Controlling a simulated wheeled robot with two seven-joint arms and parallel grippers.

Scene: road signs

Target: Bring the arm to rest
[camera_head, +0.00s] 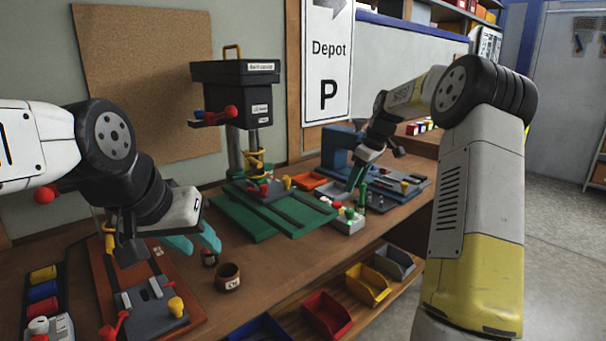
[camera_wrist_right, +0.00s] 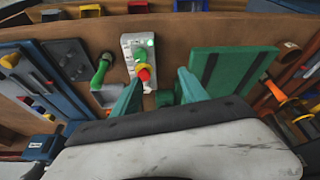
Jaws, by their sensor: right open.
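My right gripper (camera_head: 360,172) is over the workbench (camera_head: 268,270), near a small white control box (camera_head: 347,224). In the right wrist view its green fingers (camera_wrist_right: 158,92) are spread apart with nothing held. The control box (camera_wrist_right: 132,45) lies beyond the fingertips there. The gap between fingers and button cannot be judged. My left gripper (camera_head: 194,243) hangs over the left of the bench, its teal fingers apart and empty.
A drill press (camera_head: 235,92) with a green base (camera_head: 275,218) stands mid-bench. A brown cup (camera_head: 228,277) sits near the front edge. A blue machine (camera_head: 343,146) stands at the back right. Coloured bins (camera_head: 327,314) hang below the edge. Open floor (camera_head: 560,215) lies right.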

